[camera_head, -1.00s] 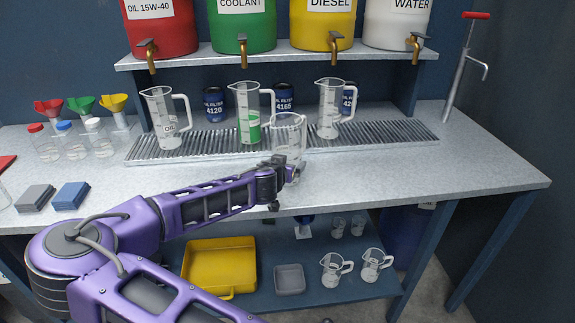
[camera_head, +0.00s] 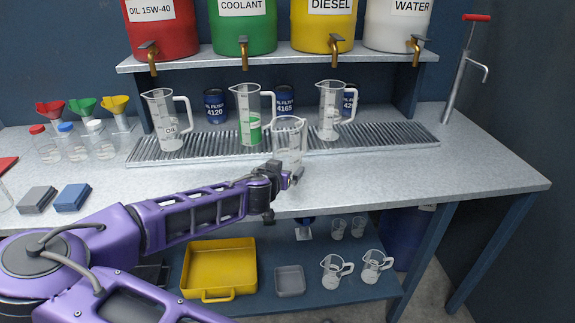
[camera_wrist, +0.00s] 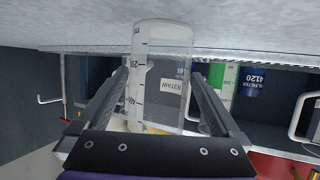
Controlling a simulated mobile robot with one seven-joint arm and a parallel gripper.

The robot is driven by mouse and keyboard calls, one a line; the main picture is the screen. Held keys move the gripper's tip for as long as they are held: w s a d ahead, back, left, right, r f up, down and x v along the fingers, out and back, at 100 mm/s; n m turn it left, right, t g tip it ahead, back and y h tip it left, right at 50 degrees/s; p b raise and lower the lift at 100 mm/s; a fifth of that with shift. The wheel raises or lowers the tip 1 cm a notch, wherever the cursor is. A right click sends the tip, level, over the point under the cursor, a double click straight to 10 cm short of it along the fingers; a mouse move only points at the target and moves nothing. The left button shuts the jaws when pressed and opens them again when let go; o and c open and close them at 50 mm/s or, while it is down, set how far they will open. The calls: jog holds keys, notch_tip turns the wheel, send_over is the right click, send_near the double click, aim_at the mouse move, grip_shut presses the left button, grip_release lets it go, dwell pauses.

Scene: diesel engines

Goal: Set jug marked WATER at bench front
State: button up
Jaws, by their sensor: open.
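A clear, empty-looking jug (camera_head: 289,138) with a graduated scale stands upright on the grey bench, just in front of the metal drip grate. In the wrist view, which is upside down, the jug (camera_wrist: 160,50) sits between the two fingers, its base toward the bench surface at the top. A white label reading WATER (camera_wrist: 172,86) shows within the jug's outline. My gripper (camera_head: 290,173) is open around the jug's lower part, with gaps beside it; the fingers (camera_wrist: 162,95) spread to either side. The jug's lower front is partly hidden by my gripper in the head view.
Behind, on the drip grate (camera_head: 390,136), stand an OIL jug (camera_head: 170,125), a jug with green liquid (camera_head: 249,115) and another clear jug (camera_head: 329,112). The bench right of my gripper is clear to its front edge. Bottles and funnels stand at left.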

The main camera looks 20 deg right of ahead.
jog(key=v, duration=0.7)
jog(key=shift+s+a+r+p, duration=0.1)
jog(key=shift+p, duration=0.25)
jog(key=shift+a, duration=0.1)
